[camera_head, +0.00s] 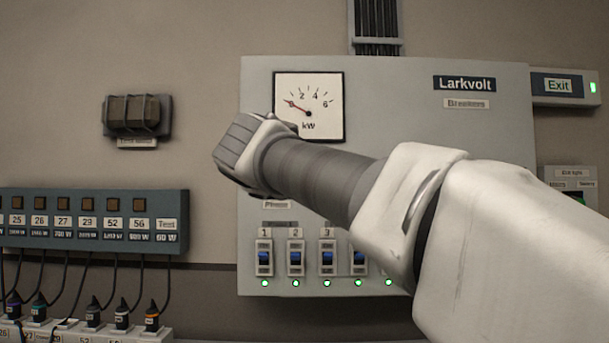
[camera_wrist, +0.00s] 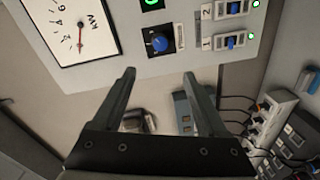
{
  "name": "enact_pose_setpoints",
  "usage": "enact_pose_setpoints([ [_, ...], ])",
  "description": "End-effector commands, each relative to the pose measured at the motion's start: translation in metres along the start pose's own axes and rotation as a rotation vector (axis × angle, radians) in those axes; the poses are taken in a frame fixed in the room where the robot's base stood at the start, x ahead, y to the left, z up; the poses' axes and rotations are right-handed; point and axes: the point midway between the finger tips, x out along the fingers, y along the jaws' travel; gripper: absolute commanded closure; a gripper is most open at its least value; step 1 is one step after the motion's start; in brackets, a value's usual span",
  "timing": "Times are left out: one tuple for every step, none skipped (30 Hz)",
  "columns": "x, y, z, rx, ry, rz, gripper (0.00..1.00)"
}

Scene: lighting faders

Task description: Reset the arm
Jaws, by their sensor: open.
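My gripper (camera_wrist: 158,75) is open and empty in the wrist view, its two dark fingers spread apart in front of the panel. In the head view my arm reaches in from the lower right across the grey Larkvolt breaker panel (camera_head: 430,75). The arm's wrist end is just below and left of the kW meter (camera_head: 309,105); the fingers cannot be made out there. The arm hides the middle of the panel. In the wrist view, the meter (camera_wrist: 75,25) is at the upper left and a blue rotary knob (camera_wrist: 158,42) lies above the fingertips.
Several blue breaker switches (camera_head: 296,258) with green lights line the panel's bottom, partly behind my arm. A labelled socket strip (camera_head: 90,220) with plugs and cables below is at left. A dark wall box (camera_head: 137,115) hangs above it. An Exit sign (camera_head: 563,87) is at right.

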Motion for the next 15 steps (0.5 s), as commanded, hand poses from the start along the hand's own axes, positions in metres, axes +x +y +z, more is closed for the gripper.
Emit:
enact_pose_setpoints([
  [0.0, 0.0, 0.0, 0.0, 0.0, 0.0, 0.24],
  [0.0, 0.0, 0.0, 0.0, 0.0, 0.0, 0.24],
  [0.0, 0.0, 0.0, 0.0, 0.0, 0.0, 0.24],
  [0.0, 0.0, 0.0, 0.0, 0.0, 0.0, 0.24],
  [0.0, 0.0, 0.0, 0.0, 0.0, 0.0, 0.24],
  [0.0, 0.0, 0.0, 0.0, 0.0, 0.0, 0.24],
  [0.0, 0.0, 0.0, 0.0, 0.0, 0.0, 0.24],
  [0.0, 0.0, 0.0, 0.0, 0.0, 0.0, 0.24],
  [0.0, 0.0, 0.0, 0.0, -0.001, 0.0, 0.24],
  [0.0, 0.0, 0.001, 0.002, -0.002, -0.002, 0.24],
  [-0.001, -0.001, 0.004, 0.006, -0.006, -0.005, 0.24],
  [-0.003, -0.003, 0.009, 0.014, -0.016, -0.013, 0.24],
  [-0.004, -0.006, 0.016, 0.024, -0.028, -0.022, 0.24],
  [-0.006, -0.01, 0.024, 0.039, -0.042, -0.035, 0.24],
  [-0.011, -0.016, 0.037, 0.064, -0.066, -0.057, 0.24],
])
